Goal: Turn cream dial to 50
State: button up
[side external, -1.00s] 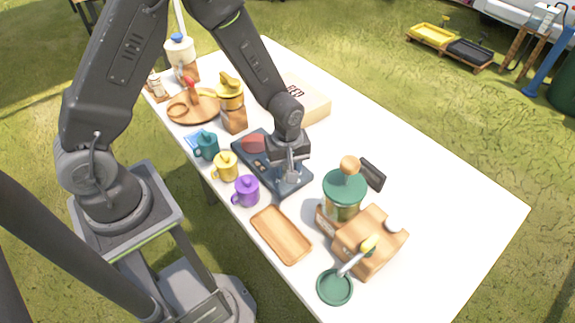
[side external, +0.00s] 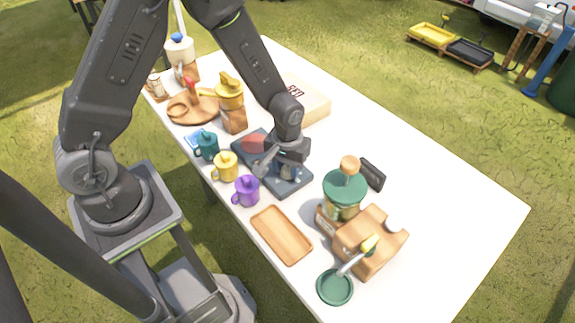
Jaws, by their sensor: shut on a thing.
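A dark blue-grey panel (side external: 296,188) lies on the white table, with a flat red patch (side external: 253,143) near its far left end. My gripper (side external: 287,176) points down at the right half of the panel and is shut on the cream dial there. The jaws and wrist hide the dial, so its pointer and any numbers cannot be read.
Teal (side external: 207,146), yellow (side external: 226,167) and purple (side external: 247,190) mugs stand close to the panel's front left side. A green-lidded jar (side external: 344,192), wooden block (side external: 369,240) and wooden tray (side external: 281,234) stand to the right. The far right tabletop is clear.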

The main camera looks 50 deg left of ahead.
aim_at(288, 168)
jog(key=shift+m, duration=1)
jog(key=o, duration=0.9)
jog(key=shift+r, duration=0.1)
notch_tip(288, 168, up, 14)
jog(key=shift+f, duration=0.2)
